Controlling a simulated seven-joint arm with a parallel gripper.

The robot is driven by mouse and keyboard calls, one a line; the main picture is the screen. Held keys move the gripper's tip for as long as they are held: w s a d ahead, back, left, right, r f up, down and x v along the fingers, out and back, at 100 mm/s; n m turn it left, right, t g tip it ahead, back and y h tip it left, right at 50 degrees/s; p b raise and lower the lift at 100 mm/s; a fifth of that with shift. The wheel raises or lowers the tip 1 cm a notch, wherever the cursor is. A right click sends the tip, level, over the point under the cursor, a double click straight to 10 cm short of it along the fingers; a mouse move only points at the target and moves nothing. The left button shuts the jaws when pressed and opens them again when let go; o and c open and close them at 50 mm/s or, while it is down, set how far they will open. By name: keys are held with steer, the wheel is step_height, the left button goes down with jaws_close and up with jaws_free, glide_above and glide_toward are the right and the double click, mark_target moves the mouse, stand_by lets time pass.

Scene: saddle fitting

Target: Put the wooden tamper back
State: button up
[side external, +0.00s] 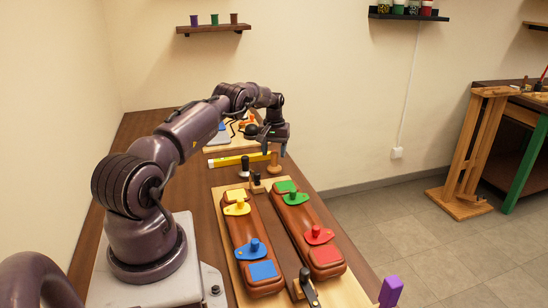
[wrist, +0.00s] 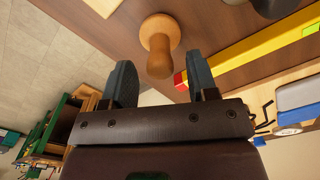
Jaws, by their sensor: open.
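The wooden tamper (side external: 273,163) stands on the brown table beyond the far end of the wooden board, and my gripper (side external: 276,149) is just above it. In the wrist view the light wooden tamper (wrist: 158,45) shows its round base and its knob, which points toward the camera. My gripper (wrist: 161,62) is open, with the tamper's knob in the gap between its two dark fingertips. I see no clear contact between the fingers and the knob. The spot where the tamper belongs cannot be told from these frames.
A yellow level (side external: 236,159) lies left of the tamper, close to one finger in the wrist view. A black-knobbed tool (side external: 245,166) stands nearby. The wooden board (side external: 347,292) holds two brown padded bars with coloured pieces (side external: 236,208). A purple block (side external: 390,291) is at the front.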

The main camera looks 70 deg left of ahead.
step_height(320, 180, up, 9)
steer(key=w+d+r+m+t, duration=0.1)
steer(key=w+d+r+m, duration=0.3)
steer(key=d+r, duration=0.9)
steer(key=d+r+m+t+y, duration=0.1)
steer(key=d+r+t, duration=0.1)
steer(key=d+r, duration=0.85)
steer(key=s+d+r+m+t, duration=0.1)
steer(key=s+d+m, duration=0.1)
steer(key=s+d, duration=0.35)
steer(key=s+d+r+m, duration=0.1)
steer(key=s+d, duration=0.2)
steer(key=d, duration=0.5)
steer(key=s+d+f+m+t+h, duration=0.1)
steer(key=s+d+f+m, duration=0.3)
steer(key=s+d, duration=0.5)
steer(key=shift+s+d+f+t, duration=0.3)
steer(key=shift+s+f, duration=0.4)
steer(key=shift+s, duration=0.75)
